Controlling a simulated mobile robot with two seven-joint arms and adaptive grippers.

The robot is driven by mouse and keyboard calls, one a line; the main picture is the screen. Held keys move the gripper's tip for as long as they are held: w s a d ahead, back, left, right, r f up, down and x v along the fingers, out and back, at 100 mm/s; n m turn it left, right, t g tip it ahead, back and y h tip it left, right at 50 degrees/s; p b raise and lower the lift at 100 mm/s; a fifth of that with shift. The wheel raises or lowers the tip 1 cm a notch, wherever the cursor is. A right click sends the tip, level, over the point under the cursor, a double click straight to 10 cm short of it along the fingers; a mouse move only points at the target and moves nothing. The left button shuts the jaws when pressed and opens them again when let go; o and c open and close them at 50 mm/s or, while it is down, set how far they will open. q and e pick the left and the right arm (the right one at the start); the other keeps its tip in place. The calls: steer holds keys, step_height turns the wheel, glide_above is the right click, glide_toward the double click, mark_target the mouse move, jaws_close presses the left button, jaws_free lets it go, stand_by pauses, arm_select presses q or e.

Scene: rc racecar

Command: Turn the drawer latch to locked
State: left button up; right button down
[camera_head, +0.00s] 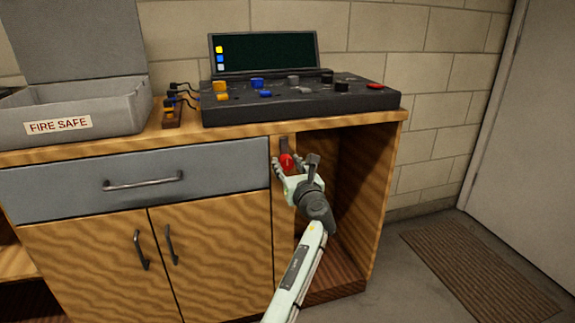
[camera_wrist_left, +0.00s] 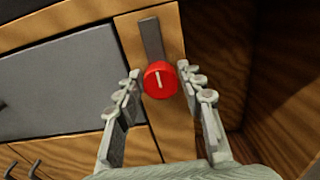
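The drawer latch is a red round knob (camera_head: 286,160) with a white line across it, mounted below a dark grey strip on the wooden post right of the grey drawer (camera_head: 80,188). In the left wrist view the knob (camera_wrist_left: 160,80) faces the camera, and its white line runs nearly upright, parallel to the strip. The drawer front looks flush with the cabinet. My left gripper (camera_head: 294,164) is at the knob. In the left wrist view its fingers (camera_wrist_left: 160,75) are spread on either side of the knob, with small gaps visible. My right gripper is not in view.
A black control console (camera_head: 300,108) and a grey FIRE SAFE box (camera_head: 95,125) stand on the cabinet top. An open compartment (camera_head: 350,180) lies right of the post. Cabinet doors (camera_head: 100,270) are below the drawer. A brown mat (camera_head: 480,270) lies on the floor.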

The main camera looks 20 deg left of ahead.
arm_select(q)
steer(key=c, duration=0.7)
